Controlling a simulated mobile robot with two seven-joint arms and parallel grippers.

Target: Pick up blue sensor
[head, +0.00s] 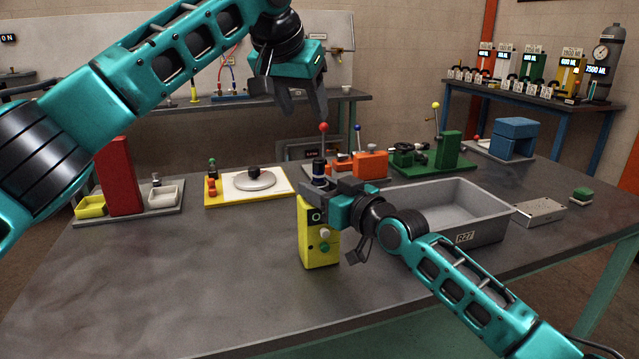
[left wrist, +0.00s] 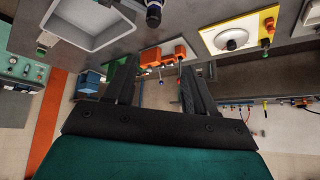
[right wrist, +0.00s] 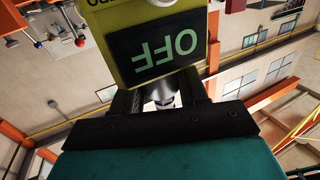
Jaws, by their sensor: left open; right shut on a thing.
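The blue sensor (head: 319,167), a dark cylinder with a blue band, stands upright at the top of a yellow tester box (head: 319,246). My right gripper (head: 318,194) is shut on the sensor just above the box. In the right wrist view a silvery part of the sensor (right wrist: 162,96) shows between the fingers, beside the box's OFF display (right wrist: 155,52). Whether the sensor's lower end is in the box is hidden. The sensor's dark top also shows in the left wrist view (left wrist: 153,14). My left gripper (head: 303,108) is open and empty, high above the table's back.
A grey bin (head: 465,232) stands right of the tester. Behind are an orange valve block (head: 370,164), a green fixture (head: 449,150) and a yellow-edged plate (head: 222,196). A red block (head: 118,177) stands at the left. The table's front left is clear.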

